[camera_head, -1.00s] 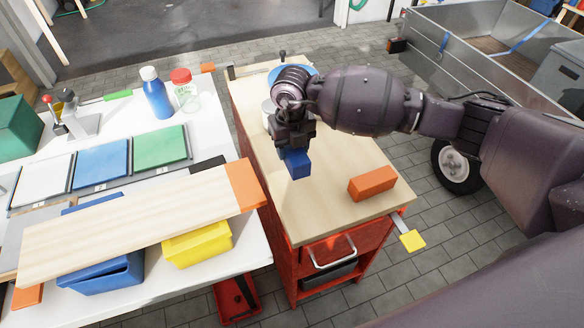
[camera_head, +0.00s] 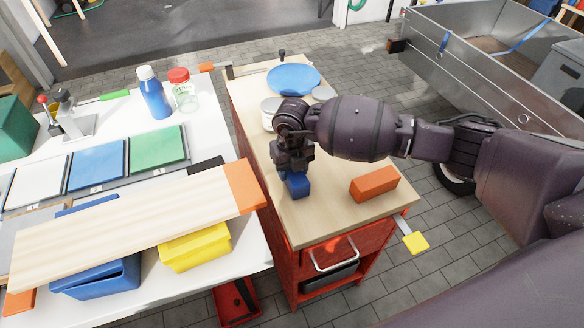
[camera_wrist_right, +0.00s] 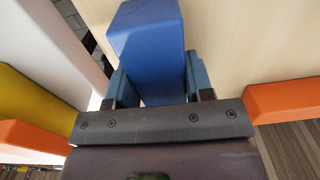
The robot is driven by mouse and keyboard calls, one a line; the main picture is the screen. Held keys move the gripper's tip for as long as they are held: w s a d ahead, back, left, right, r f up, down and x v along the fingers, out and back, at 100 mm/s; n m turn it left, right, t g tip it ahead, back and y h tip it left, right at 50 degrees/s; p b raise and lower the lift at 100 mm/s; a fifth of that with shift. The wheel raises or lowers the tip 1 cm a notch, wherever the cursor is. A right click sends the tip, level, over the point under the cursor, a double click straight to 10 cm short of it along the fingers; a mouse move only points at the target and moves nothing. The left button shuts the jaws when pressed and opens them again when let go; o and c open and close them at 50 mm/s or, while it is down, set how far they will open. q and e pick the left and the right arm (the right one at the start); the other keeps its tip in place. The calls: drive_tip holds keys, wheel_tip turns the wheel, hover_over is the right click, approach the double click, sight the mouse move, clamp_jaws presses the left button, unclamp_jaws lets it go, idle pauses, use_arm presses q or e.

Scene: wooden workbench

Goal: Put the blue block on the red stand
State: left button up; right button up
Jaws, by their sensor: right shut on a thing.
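The blue block (camera_head: 298,186) is held by my right gripper (camera_head: 294,172) over the wooden top of the red stand (camera_head: 345,246), left of an orange block. The fingers are shut on its two sides. In the right wrist view the blue block (camera_wrist_right: 150,48) sits between the fingers and reaches out past them, with the pale wood beyond. The block's lower end is at or just above the wood; I cannot tell if it touches. My left gripper is not in view.
The orange block (camera_head: 373,184) lies on the wooden top, close on the right. A blue plate (camera_head: 293,79) and a white can (camera_head: 271,112) stand farther back. A long board (camera_head: 130,228) with an orange end lies to the left. Bare wood surrounds the held block.

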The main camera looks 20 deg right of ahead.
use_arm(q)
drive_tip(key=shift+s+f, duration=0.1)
use_arm(e)
drive_tip(key=shift+f, duration=0.1)
drive_tip(key=o, duration=0.8)
drive_tip(key=shift+o, duration=1)
use_arm(q)
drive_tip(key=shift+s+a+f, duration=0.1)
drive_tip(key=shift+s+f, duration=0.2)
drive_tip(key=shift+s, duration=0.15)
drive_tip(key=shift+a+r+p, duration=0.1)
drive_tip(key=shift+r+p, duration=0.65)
drive_tip(key=shift+p, duration=0.25)
use_arm(e)
wheel_tip(320, 180, up, 12)
